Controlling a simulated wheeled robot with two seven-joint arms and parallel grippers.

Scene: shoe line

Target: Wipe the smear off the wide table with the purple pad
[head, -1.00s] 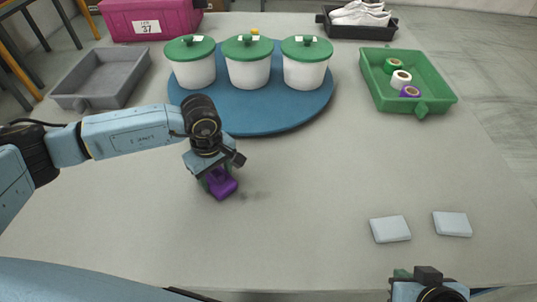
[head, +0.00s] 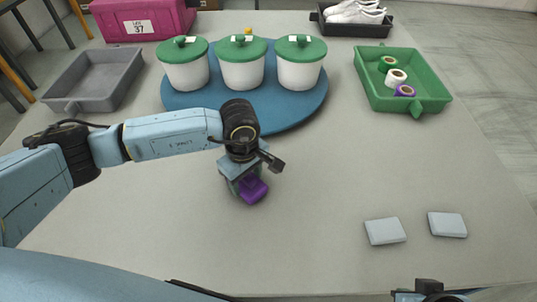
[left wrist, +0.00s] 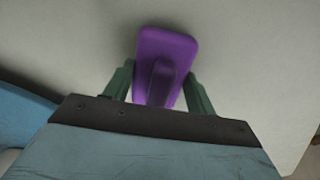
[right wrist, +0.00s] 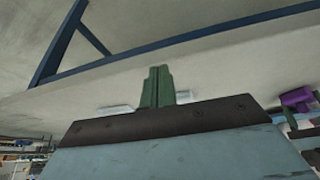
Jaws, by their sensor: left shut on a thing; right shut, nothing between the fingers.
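The purple pad (head: 253,190) is on the wide table (head: 180,235) near its middle, held by my left gripper (head: 245,180). In the left wrist view the green fingers (left wrist: 159,85) close on the grip of the pad (left wrist: 165,50), whose flat face is at the table. No smear shows on the bare table now; the spot where it was is covered by the pad and gripper. My right gripper (right wrist: 157,85) is shut and empty; in the head view only the top of its wrist shows at the bottom edge.
Three white pots with green lids (head: 242,62) stand on a round blue mat (head: 290,115) behind the left gripper. A grey tray (head: 95,80) is back left, a green tray (head: 435,105) with tape rolls back right. Two pale blocks (head: 385,231) lie front right.

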